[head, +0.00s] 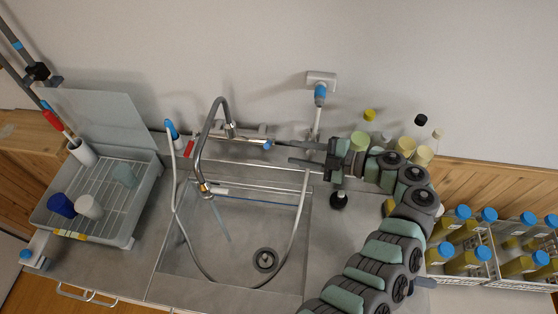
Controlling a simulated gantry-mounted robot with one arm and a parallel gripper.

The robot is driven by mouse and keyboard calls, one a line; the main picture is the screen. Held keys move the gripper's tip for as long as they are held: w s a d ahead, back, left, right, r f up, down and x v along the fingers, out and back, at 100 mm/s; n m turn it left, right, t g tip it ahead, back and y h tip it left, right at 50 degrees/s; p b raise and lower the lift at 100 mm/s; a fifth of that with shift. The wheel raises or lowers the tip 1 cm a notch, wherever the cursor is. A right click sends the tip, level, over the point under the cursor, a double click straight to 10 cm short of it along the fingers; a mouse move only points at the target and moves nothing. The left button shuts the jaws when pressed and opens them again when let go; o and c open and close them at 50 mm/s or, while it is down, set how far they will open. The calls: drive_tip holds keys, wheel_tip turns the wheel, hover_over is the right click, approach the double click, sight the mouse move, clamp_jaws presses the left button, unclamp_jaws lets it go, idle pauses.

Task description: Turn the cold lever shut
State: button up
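The tap's cold lever (268,145) is the small blue-tipped handle at the right end of the chrome tap body (240,137) behind the sink. A red-tipped lever (190,147) sits at the left end. A thin pale blue streak (222,222), which looks like running water, falls from the spout (207,190) into the sink. My gripper (291,153) is just right of the cold lever, with its two fingers pointing left toward it. The fingers are apart with nothing visible between them. I cannot tell whether either touches the lever.
The sink (195,245) has a hose looped across it and a dark drain (265,260). A dish rack (130,225) with cups stands at the left. Bottles (420,145) stand behind my arm. Crates of blue-capped jars (470,275) are at the right. A wall fitting (321,80) is above my gripper.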

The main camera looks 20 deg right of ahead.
sight(269, 147)
drive_tip(key=shift+p+x, duration=0.65)
drive_tip(key=shift+x, duration=3.15)
drive_tip(key=shift+w+a, duration=0.1)
drive_tip(key=shift+a, duration=0.05)
drive_tip(key=shift+c, duration=0.2)
clamp_jaws()
